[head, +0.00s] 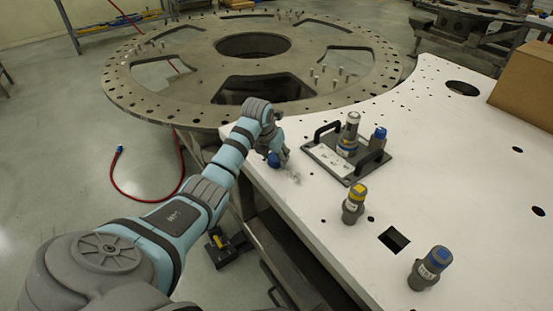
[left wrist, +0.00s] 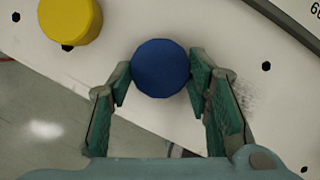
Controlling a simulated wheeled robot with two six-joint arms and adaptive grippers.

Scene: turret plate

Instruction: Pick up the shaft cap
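A blue round cap (left wrist: 161,68) sits between the two fingers of my left gripper (left wrist: 161,75) in the left wrist view, with a finger pad against each side. In the head view the blue cap (head: 274,158) shows at the end of my left arm, over the left edge of the white plate; the arm hides part of my left gripper (head: 282,160). Whether the cap rests on the plate or is lifted I cannot tell. A yellow round top (left wrist: 70,20) stands close by, up and left in the left wrist view. My right gripper is not in view.
The white plate (head: 470,200) carries a grey base with handles (head: 345,160), a yellow-topped cylinder (head: 354,204) and a blue-topped cylinder (head: 430,268). A cardboard box (head: 527,85) stands at the right. A large round metal ring (head: 180,105) lies behind. The plate has several holes.

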